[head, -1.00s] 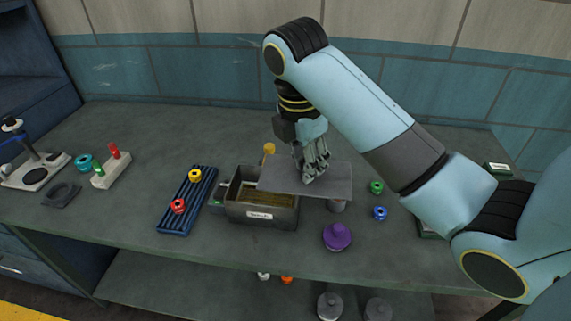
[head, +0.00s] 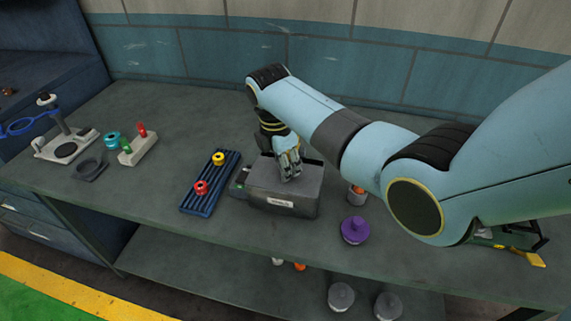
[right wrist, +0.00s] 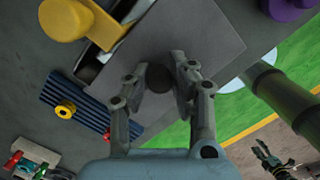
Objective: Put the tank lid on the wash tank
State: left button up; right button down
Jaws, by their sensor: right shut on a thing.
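The tank lid (head: 262,176) is a flat grey plate with a dark round knob (right wrist: 160,78). My right gripper (head: 290,178) is shut on this knob from above. The wash tank (head: 268,202) is a grey box with a white label, and the lid covers most of its top in the head view. In the right wrist view the lid (right wrist: 213,42) hides most of the tank, and part of the tank shows past its upper left edge. I cannot tell whether the lid touches the rim. My left gripper (right wrist: 262,150) shows small and open over the floor.
A blue ribbed rack (head: 195,200) with a red and a yellow piece stands left of the tank. A purple knobbed object (head: 355,231) and an orange-topped piece (head: 357,190) stand to the right. A yellow object (right wrist: 70,18) is close to the lid.

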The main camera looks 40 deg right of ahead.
aim_at(279, 178)
pick_arm(q)
jog(key=shift+w, duration=0.3)
pick_arm(e)
jog(key=c, duration=1.2)
grip_release()
jog(key=shift+f, duration=0.1)
jog(key=shift+o, duration=0.2)
pick_arm(q)
jog(key=shift+s+f, duration=0.15)
jog(key=shift+f, duration=0.05)
pick_arm(e)
notch_tip(279, 178, up, 12)
jog(key=a, duration=0.1)
jog(key=shift+a, duration=0.4)
